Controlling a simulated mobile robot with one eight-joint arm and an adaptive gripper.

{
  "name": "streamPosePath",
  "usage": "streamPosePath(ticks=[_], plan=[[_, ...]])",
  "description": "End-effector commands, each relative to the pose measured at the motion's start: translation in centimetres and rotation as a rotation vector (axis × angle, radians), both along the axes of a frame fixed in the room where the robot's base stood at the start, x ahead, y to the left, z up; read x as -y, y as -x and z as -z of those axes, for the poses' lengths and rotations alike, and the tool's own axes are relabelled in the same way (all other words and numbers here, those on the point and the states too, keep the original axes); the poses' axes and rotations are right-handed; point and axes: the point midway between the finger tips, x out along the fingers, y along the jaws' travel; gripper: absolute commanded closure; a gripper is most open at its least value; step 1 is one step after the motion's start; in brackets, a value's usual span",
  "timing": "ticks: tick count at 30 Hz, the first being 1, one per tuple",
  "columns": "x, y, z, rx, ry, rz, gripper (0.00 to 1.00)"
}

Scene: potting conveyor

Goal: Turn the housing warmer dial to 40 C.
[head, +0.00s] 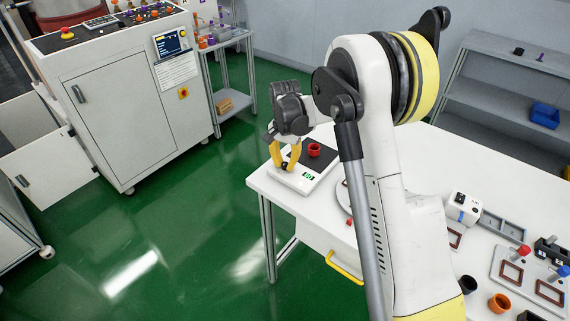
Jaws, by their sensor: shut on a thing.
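The housing warmer (298,185) is a flat white unit with a dark top plate, near the left corner of the white bench. A small green display (308,176) is lit on its front edge; its digits are too small to read surely. A red round housing (314,150) stands on the dark plate. My gripper (284,168) points down at the left front part of the warmer, its yellow fingers closed around the small dial there. The dial is mostly hidden by the fingertips, so its pointer and setting cannot be seen.
My arm stands over the bench (264,182) and hides its middle. Jigs with brown frames (512,272), an orange cup (499,303) and a dark cup (467,284) are at the right. A white cabinet (120,120) stands at the left. Green floor between is clear.

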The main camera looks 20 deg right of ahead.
Motion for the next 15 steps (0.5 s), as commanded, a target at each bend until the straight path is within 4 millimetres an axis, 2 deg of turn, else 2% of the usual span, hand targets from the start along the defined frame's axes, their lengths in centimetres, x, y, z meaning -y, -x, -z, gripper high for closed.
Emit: streamPosePath(ticks=[8,15], plan=[[-0.01,0.03,-0.02,-0.001,-0.001,-0.123,1.0],[0.0,0.04,-0.03,-0.001,-0.001,-0.329,1.0]])
